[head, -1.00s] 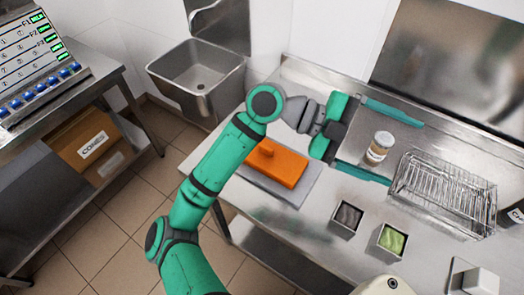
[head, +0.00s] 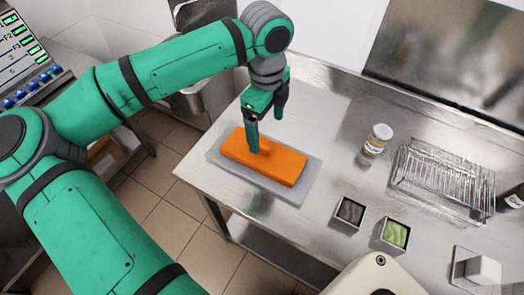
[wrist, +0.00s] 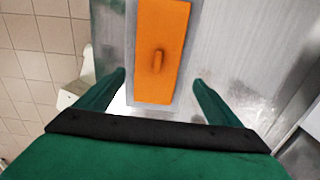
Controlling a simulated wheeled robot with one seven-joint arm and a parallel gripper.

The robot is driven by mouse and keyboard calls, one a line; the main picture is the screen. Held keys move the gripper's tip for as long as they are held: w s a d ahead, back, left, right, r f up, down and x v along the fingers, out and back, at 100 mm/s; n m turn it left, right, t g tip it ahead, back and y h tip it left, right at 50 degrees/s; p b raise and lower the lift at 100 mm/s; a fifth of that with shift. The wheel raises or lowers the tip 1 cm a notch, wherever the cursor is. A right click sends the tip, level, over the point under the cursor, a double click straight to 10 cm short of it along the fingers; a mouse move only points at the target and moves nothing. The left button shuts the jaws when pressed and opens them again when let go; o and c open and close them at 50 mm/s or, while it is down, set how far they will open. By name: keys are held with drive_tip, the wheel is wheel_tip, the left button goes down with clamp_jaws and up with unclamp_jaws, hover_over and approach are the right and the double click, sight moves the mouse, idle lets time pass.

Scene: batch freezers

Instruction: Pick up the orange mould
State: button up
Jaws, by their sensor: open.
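The orange mould (head: 283,166) is a flat rectangular block with a small raised knob on top. It lies on a pale grey mat (head: 293,195) near the table's left corner. My gripper (head: 266,132) is open and points down above the mould; in the head view one finger overlaps the mould near its knob. In the wrist view the mould (wrist: 157,75) shows ahead, between the two spread fingers of my gripper (wrist: 159,78). The jaws are empty. Whether a finger touches the mould cannot be told.
On the steel table (head: 320,110) stand a lidded jar (head: 374,143), a wire rack (head: 440,178), a dark-filled cup (head: 350,212) and a green-filled cup (head: 394,235). A dark bottle (head: 512,201) stands at the right edge. The table around the mat is clear.

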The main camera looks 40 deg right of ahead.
sight(263, 145)
drive_tip(key=shift+w+a+f, duration=0.1)
drive_tip(key=shift+w+a, duration=0.1)
drive_tip(key=shift+w, duration=0.1)
wheel_tip(263, 145, down, 5)
drive_tip(key=shift+a+f, duration=0.15)
drive_tip(key=shift+f, duration=0.05)
drive_tip(key=f, duration=0.4)
drive_tip(key=shift+s, duration=0.2)
drive_tip(key=shift+w+f, duration=0.1)
drive_tip(key=shift+f, duration=0.45)
drive_tip(key=c, duration=0.9)
drive_tip(key=shift+o, duration=0.2)
drive_tip(key=shift+w, duration=0.1)
